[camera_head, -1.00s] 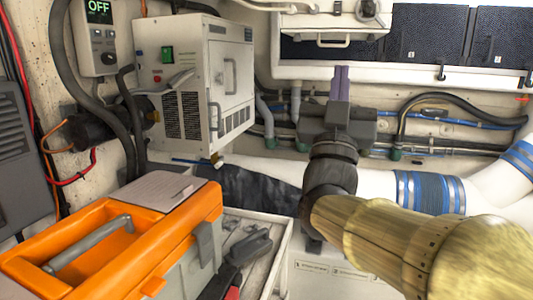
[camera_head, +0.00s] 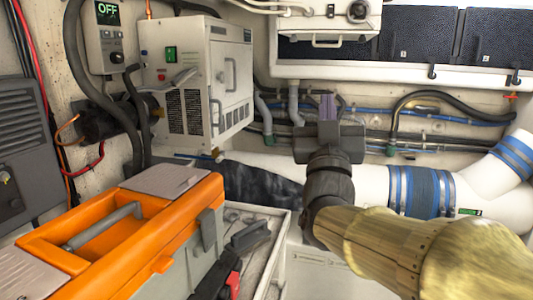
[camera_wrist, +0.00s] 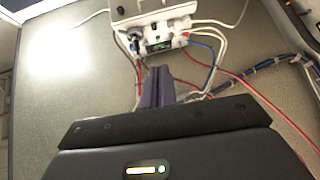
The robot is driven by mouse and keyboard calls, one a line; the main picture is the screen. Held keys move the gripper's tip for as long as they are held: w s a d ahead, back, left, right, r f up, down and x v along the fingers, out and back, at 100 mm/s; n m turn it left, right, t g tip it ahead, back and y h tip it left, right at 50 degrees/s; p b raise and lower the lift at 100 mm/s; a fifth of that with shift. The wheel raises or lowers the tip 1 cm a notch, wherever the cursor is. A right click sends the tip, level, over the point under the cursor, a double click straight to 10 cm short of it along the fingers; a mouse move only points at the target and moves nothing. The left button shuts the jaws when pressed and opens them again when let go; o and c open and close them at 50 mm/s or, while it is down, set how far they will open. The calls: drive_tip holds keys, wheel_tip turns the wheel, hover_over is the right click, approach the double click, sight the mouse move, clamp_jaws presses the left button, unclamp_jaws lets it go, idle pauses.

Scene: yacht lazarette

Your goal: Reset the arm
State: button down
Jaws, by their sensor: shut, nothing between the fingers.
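My gripper (camera_head: 328,106) is shut and empty, its purple fingers together and pointing up and away in the head view. It stands in front of the pipes and hoses along the back wall, right of the white-grey cabinet unit. In the wrist view the closed fingers (camera_wrist: 158,86) point towards a small white box (camera_wrist: 155,38) with red, blue and white wires on a grey panel. I cannot tell the exact gap between the fingertips and the box.
An orange toolbox (camera_head: 150,222) stands at front left on a white tray (camera_head: 280,240) holding dark tools. A cabinet unit (camera_head: 197,85) with a green switch hangs behind it. A thick white pipe with blue bands (camera_head: 425,190) runs behind my arm. A shelf (camera_head: 400,78) edges the top right.

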drive_tip(key=w+f+n+g+y, duration=0.3)
drive_tip(key=f+g, duration=0.8)
drive_tip(key=f, duration=1.5)
drive_tip(key=s+d+f+m+g, duration=0.2)
drive_tip(key=s+d+f+g, duration=0.2)
drive_tip(key=s+f+g, duration=0.8)
drive_tip(key=s+f, duration=0.5)
drive_tip(key=f, duration=0.4)
drive_tip(key=shift+s+d+f+m, duration=0.2)
drive_tip(key=shift+s+m, duration=0.1)
drive_tip(key=shift+s, duration=0.05)
drive_tip(key=shift+f, duration=0.1)
drive_tip(key=s+b+x, duration=0.1)
drive_tip(key=b+x, duration=1.6)
drive_tip(key=shift+s+d+f, duration=0.25)
drive_tip(key=shift+s+f, duration=0.05)
drive_tip(key=shift+s, duration=0.05)
